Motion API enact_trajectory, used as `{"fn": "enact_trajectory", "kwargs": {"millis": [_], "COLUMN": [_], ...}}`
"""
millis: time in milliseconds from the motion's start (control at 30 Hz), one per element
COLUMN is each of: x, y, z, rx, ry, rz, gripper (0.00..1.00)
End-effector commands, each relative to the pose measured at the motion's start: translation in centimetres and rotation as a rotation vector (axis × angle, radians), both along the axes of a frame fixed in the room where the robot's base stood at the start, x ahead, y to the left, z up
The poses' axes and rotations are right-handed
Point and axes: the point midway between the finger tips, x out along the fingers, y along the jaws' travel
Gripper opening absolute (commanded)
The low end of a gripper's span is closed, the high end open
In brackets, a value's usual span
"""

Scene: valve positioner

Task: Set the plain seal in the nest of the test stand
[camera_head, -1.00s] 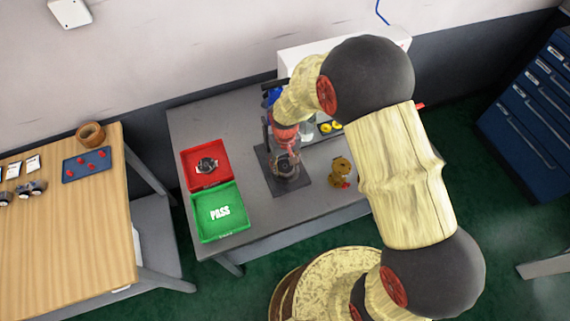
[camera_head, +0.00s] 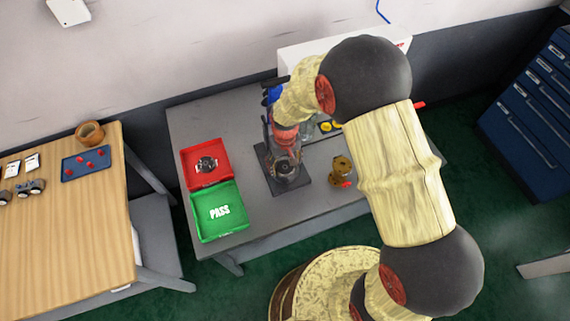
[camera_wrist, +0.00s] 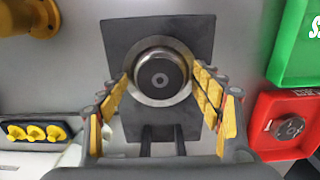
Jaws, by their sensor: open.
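The test stand (camera_head: 269,180) is a dark plate on the grey bench. In the wrist view, its dark base plate (camera_wrist: 118,45) carries a pale metal ring, the nest (camera_wrist: 140,92). A dark round piece with a small centre hole (camera_wrist: 160,76) sits inside the ring; I cannot tell whether it is the plain seal or part of the stand. My gripper (camera_wrist: 160,80) is open, with its yellow-padded fingers on either side of the ring. In the head view my gripper (camera_head: 286,165) is over the stand and partly hides it.
A red tray (camera_head: 189,157) holding a dark round part and an empty green PASS tray (camera_head: 232,229) lie left of the stand. A brass fitting (camera_head: 341,170) stands to its right. Yellow parts (camera_wrist: 34,132) sit in a dark holder. A wooden table (camera_head: 70,235) is farther left.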

Motion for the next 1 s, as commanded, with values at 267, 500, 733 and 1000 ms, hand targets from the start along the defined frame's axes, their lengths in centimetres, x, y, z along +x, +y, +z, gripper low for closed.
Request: {"fn": "enact_trajectory", "kwargs": {"millis": [267, 500, 733, 1000], "x": [0.0, 0.1, 0.1, 0.0], "y": [0.0, 0.0, 0.0, 0.0], "z": [0.0, 2.4, 7.3, 11.8], "rx": [0.000, 0.001, 0.001, 0.000], "ry": [0.000, -0.002, -0.004, -0.001], "rz": [0.000, 0.000, 0.000, 0.000], "gripper": [0.68, 0.68, 0.68, 0.68]}}
